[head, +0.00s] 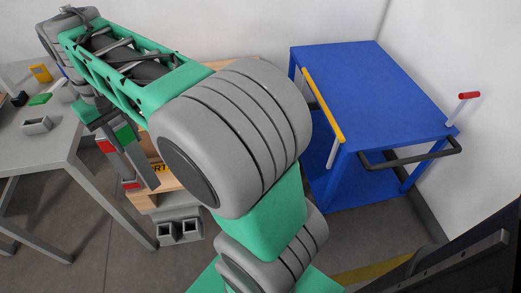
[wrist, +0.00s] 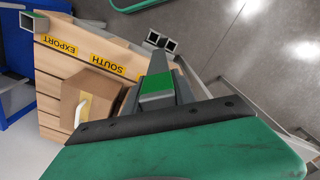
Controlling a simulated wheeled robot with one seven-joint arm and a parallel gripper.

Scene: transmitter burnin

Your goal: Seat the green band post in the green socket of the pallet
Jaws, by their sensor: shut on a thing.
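My gripper (head: 132,162) is shut on the green band post, a grey bar with a green band (head: 124,133), left of my arm in the head view. In the wrist view the green band (wrist: 157,98) faces the camera between the jaws, and the grey shaft (wrist: 158,64) points away beyond it. Two grey square open-topped sockets (head: 180,231) stand low, below the gripper in the head view. They show past the post's far end in the wrist view (wrist: 170,46), apart from it. I cannot see a green mark on them or tell whether they belong to the pallet.
A wooden crate (wrist: 56,68) carries SOUTH and EXPORT labels, with a cardboard box (wrist: 88,97) on it. A grey table (head: 77,120) at left holds a grey block (head: 37,125), a green piece (head: 40,99) and a yellow piece (head: 40,73). A blue cart (head: 375,90) stands right.

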